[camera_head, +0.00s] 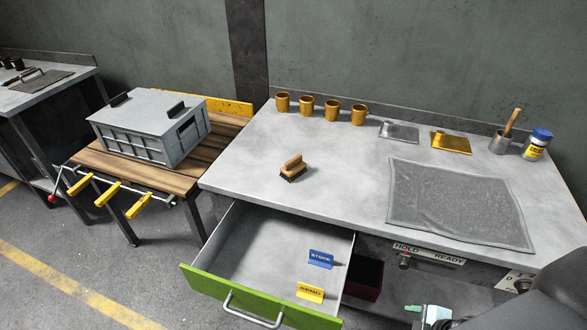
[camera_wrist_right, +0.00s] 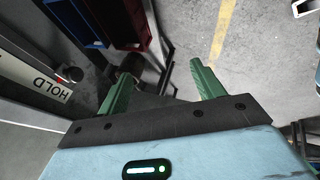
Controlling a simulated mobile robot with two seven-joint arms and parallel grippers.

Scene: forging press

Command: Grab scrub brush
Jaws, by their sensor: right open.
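The scrub brush (camera_head: 293,168), with a tan wooden handle and dark bristles, stands on the grey worktop (camera_head: 240,160), left of its middle and behind the open drawer. Nothing touches it. My right gripper (camera_wrist_right: 160,72) is open and empty, its two green fingers spread apart over the floor in the right wrist view. In the head view, part of my right arm is at the lower right, well away from the brush. The brush is not in the right wrist view. My left gripper is in neither view.
An open drawer (camera_head: 255,245) with a green front juts out below the brush, holding blue and yellow labels. Several mugs (camera_head: 306,105) line the back edge. A grey mat (camera_head: 455,205) lies on the right. A grey crate (camera_head: 150,125) stands on a wooden bench at left.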

